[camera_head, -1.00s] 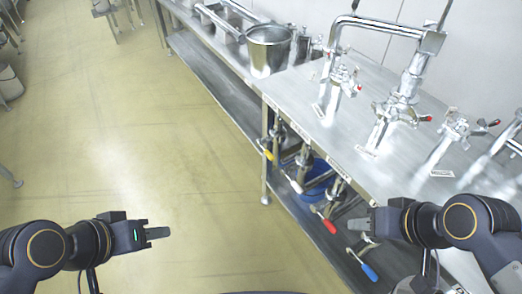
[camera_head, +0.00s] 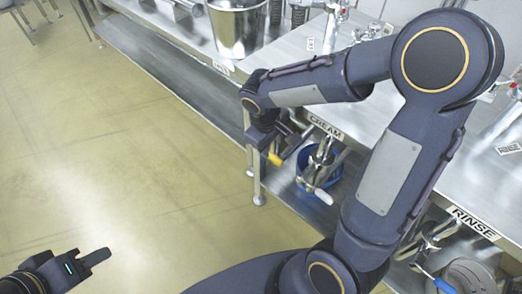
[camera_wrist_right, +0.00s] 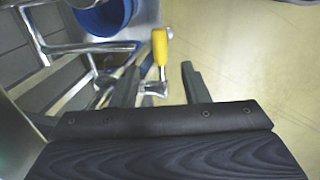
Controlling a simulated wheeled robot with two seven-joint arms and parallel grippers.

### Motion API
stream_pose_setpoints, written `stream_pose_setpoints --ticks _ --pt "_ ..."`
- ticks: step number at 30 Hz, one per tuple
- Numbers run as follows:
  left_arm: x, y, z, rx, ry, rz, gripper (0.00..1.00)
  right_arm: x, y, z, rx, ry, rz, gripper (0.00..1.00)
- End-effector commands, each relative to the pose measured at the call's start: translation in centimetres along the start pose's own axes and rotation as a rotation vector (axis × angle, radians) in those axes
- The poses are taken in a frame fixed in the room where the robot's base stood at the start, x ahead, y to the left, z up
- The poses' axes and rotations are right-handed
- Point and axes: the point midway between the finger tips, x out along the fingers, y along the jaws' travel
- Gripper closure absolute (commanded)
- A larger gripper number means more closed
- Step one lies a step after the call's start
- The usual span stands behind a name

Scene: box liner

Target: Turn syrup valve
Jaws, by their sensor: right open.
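The valve with a yellow handle (camera_head: 274,159) is under the front edge of the steel table, near its left corner. My right gripper (camera_head: 284,143) is beside that handle, partly hidden by its own wrist in the head view. The metal valve arm (camera_wrist_right: 155,90) reaches between the fingers. My left gripper (camera_head: 96,257) is at the lower left over bare floor, and its finger gap cannot be made out.
A label reading CREAM (camera_head: 325,126) is on the table edge; another reads RINSE (camera_head: 470,222). A white-ended handle (camera_head: 322,196) and a blue bucket (camera_head: 305,184) are below. A blue handle (camera_head: 444,285) is lower right. A steel pot (camera_head: 238,28) stands behind.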

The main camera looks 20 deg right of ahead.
Motion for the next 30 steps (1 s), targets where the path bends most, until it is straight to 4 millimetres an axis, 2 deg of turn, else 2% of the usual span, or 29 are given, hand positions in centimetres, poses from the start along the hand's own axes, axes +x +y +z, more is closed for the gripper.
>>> stream_pose_setpoints --ticks 6,12,17,24,30 --pt "0.9 -0.4 0.5 0.000 0.000 0.000 0.64 3.6 0.0 0.1 0.002 -0.005 -0.002 0.59" --pt "1.4 -0.6 0.7 0.000 0.000 0.000 0.64 6.3 0.0 0.1 0.002 -0.004 -0.002 0.59" --pt "1.5 -0.7 0.8 0.000 0.000 0.000 0.64 7.1 0.0 0.1 0.003 -0.002 -0.002 0.59" --pt "1.5 -0.7 0.8 0.000 0.000 0.000 0.64 7.1 0.0 0.1 0.003 -0.001 -0.002 0.59" --pt "1.5 -0.7 0.8 0.000 0.000 0.000 0.64 7.1 0.0 0.1 0.003 0.000 -0.002 0.83"
